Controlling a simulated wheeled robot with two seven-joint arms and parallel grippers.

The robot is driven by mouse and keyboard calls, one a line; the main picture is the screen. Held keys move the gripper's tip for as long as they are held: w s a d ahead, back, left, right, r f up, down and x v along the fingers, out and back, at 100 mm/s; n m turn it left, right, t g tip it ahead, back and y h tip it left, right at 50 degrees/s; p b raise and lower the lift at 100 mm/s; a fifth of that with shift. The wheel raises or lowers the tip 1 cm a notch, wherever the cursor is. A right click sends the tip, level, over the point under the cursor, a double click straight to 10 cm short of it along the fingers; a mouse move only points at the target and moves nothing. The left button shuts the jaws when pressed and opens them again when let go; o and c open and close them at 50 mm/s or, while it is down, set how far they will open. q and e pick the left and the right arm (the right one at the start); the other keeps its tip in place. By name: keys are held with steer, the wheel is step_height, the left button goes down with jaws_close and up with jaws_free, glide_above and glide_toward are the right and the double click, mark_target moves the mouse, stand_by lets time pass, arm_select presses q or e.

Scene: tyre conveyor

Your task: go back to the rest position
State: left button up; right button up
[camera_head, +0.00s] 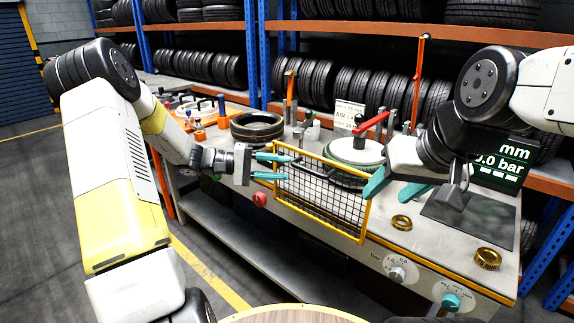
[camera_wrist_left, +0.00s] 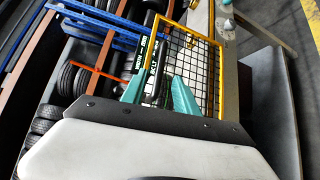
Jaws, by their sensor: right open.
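My left gripper (camera_head: 284,167) is at the upper left part of the yellow-framed mesh guard (camera_head: 367,209). My right gripper (camera_head: 397,189) is over the workbench, to the right of the guard. Its teal fingers are open and apart, with nothing seen between them.
The workbench (camera_head: 455,262) carries a tyre (camera_head: 257,126), a round machine with a red lever (camera_head: 371,124), two brass rings (camera_head: 402,222) (camera_head: 487,258) and a display (camera_head: 505,163). Tyre racks stand behind. A wooden round top (camera_head: 290,315) is at the front. Floor at left is clear.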

arm_select(q)
steer(key=s+d+r+m+g+y, duration=0.1)
steer(key=s+r+m+y, duration=0.2)
steer(key=s, duration=0.4)
steer(key=s+d+r+g+y, duration=0.1)
steer(key=s+r+g+y, duration=0.1)
steer(key=s+y, duration=0.3)
steer(key=s+a+r+t+y, duration=0.3)
steer(key=s+a, duration=0.1)
steer(key=s, duration=0.3)
steer(key=s+a+r+m+t+y, duration=0.1)
steer(key=s+a+r+t+y, duration=0.2)
steer(key=s, duration=0.3)
steer(key=shift+s+a+t, duration=0.3)
steer(key=shift+s+a, duration=0.05)
steer(key=shift+a, duration=0.35)
steer(key=shift+r, duration=0.1)
